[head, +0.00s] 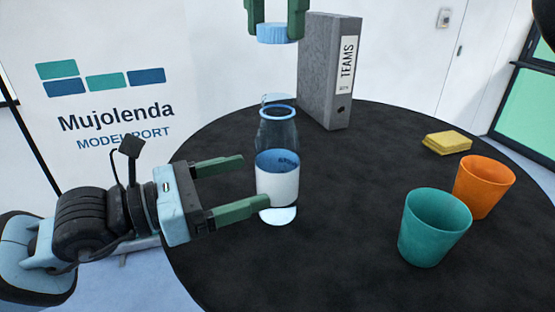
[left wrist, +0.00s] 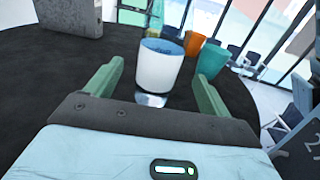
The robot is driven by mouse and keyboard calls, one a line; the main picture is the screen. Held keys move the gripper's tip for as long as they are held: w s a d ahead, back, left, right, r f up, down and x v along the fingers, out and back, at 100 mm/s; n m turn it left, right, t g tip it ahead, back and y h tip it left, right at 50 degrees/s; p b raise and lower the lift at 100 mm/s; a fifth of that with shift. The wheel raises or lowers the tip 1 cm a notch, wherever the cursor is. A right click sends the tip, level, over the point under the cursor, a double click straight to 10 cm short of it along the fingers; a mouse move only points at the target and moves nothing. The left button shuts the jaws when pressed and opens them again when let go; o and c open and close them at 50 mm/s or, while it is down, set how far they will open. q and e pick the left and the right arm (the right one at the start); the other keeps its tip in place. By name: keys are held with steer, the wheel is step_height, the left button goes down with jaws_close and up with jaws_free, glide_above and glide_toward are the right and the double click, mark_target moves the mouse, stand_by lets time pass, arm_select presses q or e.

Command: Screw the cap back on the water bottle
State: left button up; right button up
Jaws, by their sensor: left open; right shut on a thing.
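The clear water bottle (head: 277,160) with a white and blue band stands upright and uncapped on the round black table (head: 340,250). My left gripper (head: 255,182) is open, low beside the bottle, with its green fingers pointing at it. In the left wrist view the bottle (left wrist: 158,72) shows ahead between the open fingers (left wrist: 160,85). My right gripper (head: 277,25) is at the top of the head view, shut on the light blue cap (head: 278,34). The cap is held in the air above the bottle's mouth, clear of it.
A grey binder (head: 328,75) stands behind the bottle, to its right. A teal cup (head: 434,228), an orange cup (head: 483,186) and a yellow stack of pads (head: 447,143) are on the table's right side. The table front is clear.

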mark_target(258, 177)
arm_select(q)
steer(key=shift+x, duration=3)
steer(key=c, duration=1.4)
steer(key=shift+c, duration=0.3)
arm_select(e)
steer(key=shift+f, duration=2.5)
